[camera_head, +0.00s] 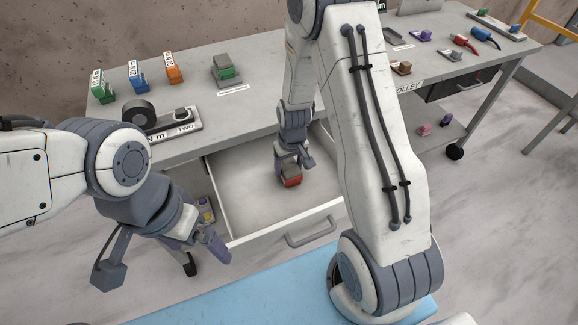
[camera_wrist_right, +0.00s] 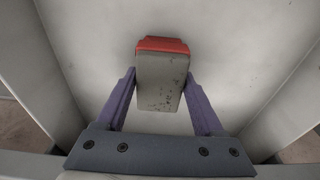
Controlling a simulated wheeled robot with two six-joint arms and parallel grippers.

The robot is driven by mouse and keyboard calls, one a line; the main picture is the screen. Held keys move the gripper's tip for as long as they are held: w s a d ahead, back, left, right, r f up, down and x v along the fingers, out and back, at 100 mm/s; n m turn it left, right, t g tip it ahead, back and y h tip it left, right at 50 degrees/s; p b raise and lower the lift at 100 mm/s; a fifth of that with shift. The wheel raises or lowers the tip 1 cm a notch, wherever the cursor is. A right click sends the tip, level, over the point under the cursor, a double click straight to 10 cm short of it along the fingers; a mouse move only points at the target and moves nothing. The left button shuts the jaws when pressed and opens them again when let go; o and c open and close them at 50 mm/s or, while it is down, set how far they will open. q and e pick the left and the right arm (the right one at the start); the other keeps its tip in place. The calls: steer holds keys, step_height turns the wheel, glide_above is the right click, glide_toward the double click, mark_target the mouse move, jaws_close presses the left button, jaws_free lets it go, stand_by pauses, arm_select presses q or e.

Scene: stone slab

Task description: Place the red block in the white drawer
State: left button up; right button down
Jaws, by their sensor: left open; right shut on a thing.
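The red block (camera_head: 292,181) has a grey upper part and a red lower part. In the right wrist view the block (camera_wrist_right: 161,75) sits between the two purple fingers of my right gripper (camera_wrist_right: 161,95), which is shut on its grey part. In the head view my right gripper (camera_head: 290,160) reaches down inside the pulled-out white drawer (camera_head: 238,205) with the block low over its floor. I cannot tell whether the block touches the floor. My left gripper (camera_head: 208,245) is open and empty, in front of the drawer's left side.
The grey table (camera_head: 255,95) above the drawer holds several small coloured blocks, a black roll (camera_head: 138,113) and a labelled stand (camera_head: 182,122). The drawer's handle (camera_head: 311,232) faces me. The drawer floor around the block is clear. A trolley with tools stands at the right.

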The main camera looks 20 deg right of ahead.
mark_target(291, 169)
steer(key=shift+f, duration=0.15)
jaws_free()
steer(key=shift+r, duration=0.35)
steer(key=r, duration=0.4)
steer(key=s+r, duration=0.1)
steer(key=r, duration=0.6)
steer(key=shift+s+r, duration=0.25)
steer(key=shift+r, duration=0.05)
